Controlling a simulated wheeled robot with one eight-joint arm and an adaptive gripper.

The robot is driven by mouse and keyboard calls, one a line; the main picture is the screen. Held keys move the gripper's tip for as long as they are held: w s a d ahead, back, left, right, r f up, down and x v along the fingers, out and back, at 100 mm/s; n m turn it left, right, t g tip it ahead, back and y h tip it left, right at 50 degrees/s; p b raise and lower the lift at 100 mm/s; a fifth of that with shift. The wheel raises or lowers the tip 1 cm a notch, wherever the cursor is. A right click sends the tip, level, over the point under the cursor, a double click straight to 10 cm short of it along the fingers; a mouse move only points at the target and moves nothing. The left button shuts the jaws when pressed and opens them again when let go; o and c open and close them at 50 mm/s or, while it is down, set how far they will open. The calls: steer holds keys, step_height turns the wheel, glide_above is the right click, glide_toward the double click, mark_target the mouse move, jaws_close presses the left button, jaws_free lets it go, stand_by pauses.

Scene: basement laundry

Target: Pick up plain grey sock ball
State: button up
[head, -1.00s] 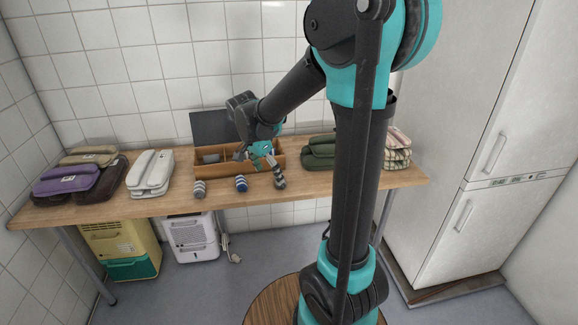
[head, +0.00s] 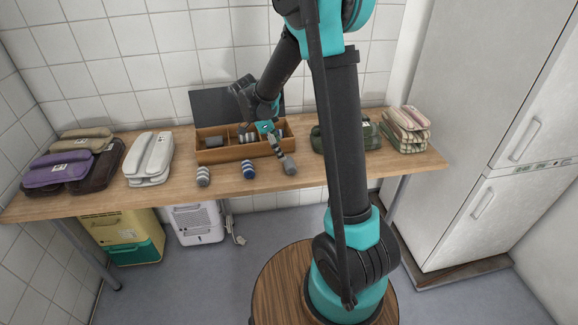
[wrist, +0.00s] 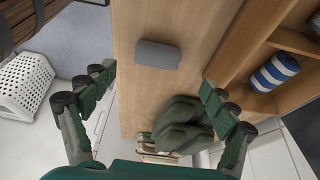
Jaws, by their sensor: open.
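The plain grey sock ball (head: 290,166) lies near the front edge of the wooden table, the rightmost of three in a row. In the wrist view the sock ball (wrist: 158,55) is a smooth grey block on the wood, ahead of and between my spread fingers. In the wrist view my gripper (wrist: 158,80) is open and empty, with the fingers apart from the sock ball.
A grey-striped sock ball (head: 203,176) and a blue-striped one (head: 248,170) lie to the left. A divided wooden box (head: 220,155) holding rolled socks stands behind. Green folded bundles (head: 362,138) and a plaid stack (head: 405,130) are at right; white (head: 150,158) and purple (head: 58,169) bundles at left.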

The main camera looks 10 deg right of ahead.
mark_target(288, 161)
steer(key=x, duration=0.8)
steer(key=shift+s+d, duration=0.15)
steer(key=shift+d, duration=0.1)
steer(key=shift+r, duration=0.1)
steer(key=c, duration=1.2)
